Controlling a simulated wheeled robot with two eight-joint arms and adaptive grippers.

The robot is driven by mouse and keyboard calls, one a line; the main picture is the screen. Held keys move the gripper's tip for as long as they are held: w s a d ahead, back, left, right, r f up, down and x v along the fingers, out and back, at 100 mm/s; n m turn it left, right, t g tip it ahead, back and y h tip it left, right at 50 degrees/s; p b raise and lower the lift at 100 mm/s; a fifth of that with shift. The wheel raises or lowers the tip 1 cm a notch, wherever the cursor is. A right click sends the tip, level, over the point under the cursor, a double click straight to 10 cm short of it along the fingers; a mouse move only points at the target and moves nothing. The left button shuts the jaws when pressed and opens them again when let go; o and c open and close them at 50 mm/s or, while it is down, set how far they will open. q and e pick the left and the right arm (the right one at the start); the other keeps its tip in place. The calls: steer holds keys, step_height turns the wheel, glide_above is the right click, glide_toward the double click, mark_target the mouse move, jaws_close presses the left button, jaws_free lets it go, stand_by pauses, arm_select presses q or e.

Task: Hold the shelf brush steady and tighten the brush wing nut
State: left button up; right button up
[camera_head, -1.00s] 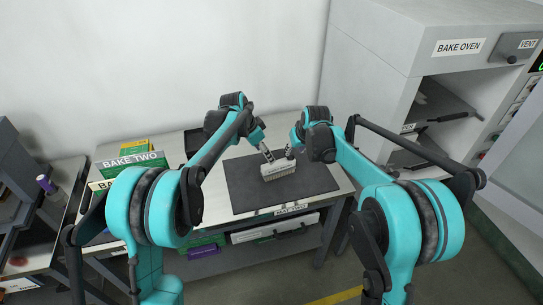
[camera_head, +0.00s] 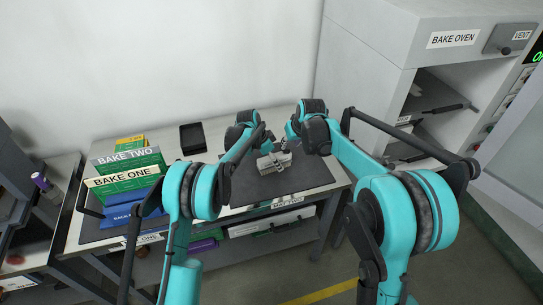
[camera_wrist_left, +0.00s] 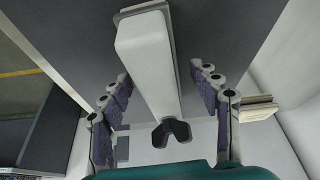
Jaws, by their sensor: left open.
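The shelf brush (camera_head: 270,164), a pale block, lies on the dark mat. In the left wrist view the long pale brush body (camera_wrist_left: 146,60) runs between the fingers of my left gripper (camera_wrist_left: 160,98). The fingers are open on both sides of it, with gaps showing. A dark two-lobed piece (camera_wrist_left: 171,134), likely the wing nut, shows at its near end. My right gripper (camera_head: 288,150) is by the brush from the right in the head view; its fingers are too small to read, and contact with the brush cannot be told.
The dark mat (camera_head: 310,178) covers the middle of the bench. Bare mat lies right of the brush.

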arm_select(q)
steer(key=shift+f, duration=0.15)
steer(key=c, duration=1.3)
steer(key=shift+c, duration=0.2)
steer(key=o, duration=1.2)
steer(key=shift+c, duration=0.2)
steer(key=c, duration=1.2)
